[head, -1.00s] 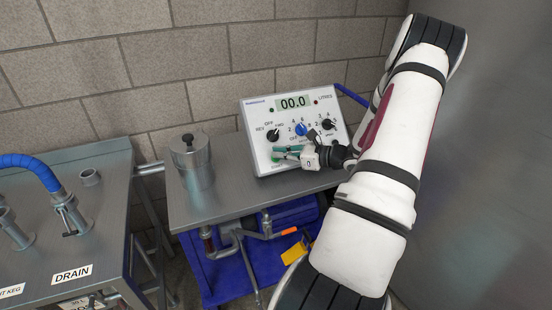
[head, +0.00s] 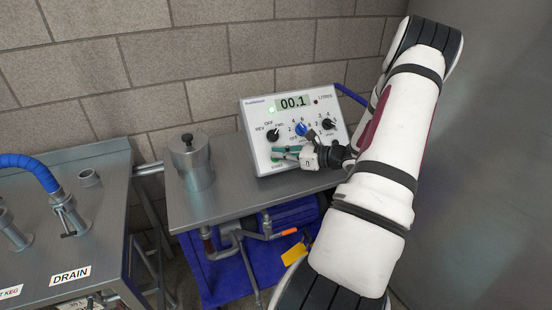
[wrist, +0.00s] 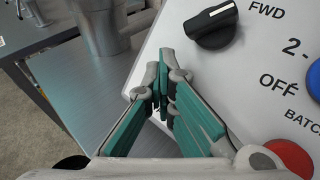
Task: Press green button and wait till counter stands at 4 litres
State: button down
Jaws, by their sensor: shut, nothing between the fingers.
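The white control box (head: 258,140) stands tilted on the steel table against the wall. Its counter (head: 294,102) reads 00.1 litres. A small lamp (head: 257,109) on its upper left glows green. My gripper (head: 274,154) is shut and empty, with its teal-padded fingertips at the lower left of the panel, by the green button. In the wrist view the closed fingertips (wrist: 160,88) point at the panel below the black knob (wrist: 200,22). The green button is mostly hidden by the fingers, so contact cannot be clearly seen.
A red button (wrist: 290,158) lies close to my gripper in the wrist view. A blue knob (head: 301,129) and another black knob (head: 328,124) are on the panel. A lidded steel pot (head: 192,165) stands left of the box. A drain bench (head: 105,215) is further left.

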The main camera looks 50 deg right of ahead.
jog(key=shift+s+a, duration=0.1)
jog(key=shift+s+a+r+p, duration=0.3)
jog(key=shift+s+r+p, duration=0.2)
jog(key=shift+r+p, duration=0.1)
jog(key=s+a+r+p, duration=0.2)
jog(key=s+r+p, duration=0.1)
jog(key=shift+r, duration=0.15)
dwell(0.6)
dwell(0.8)
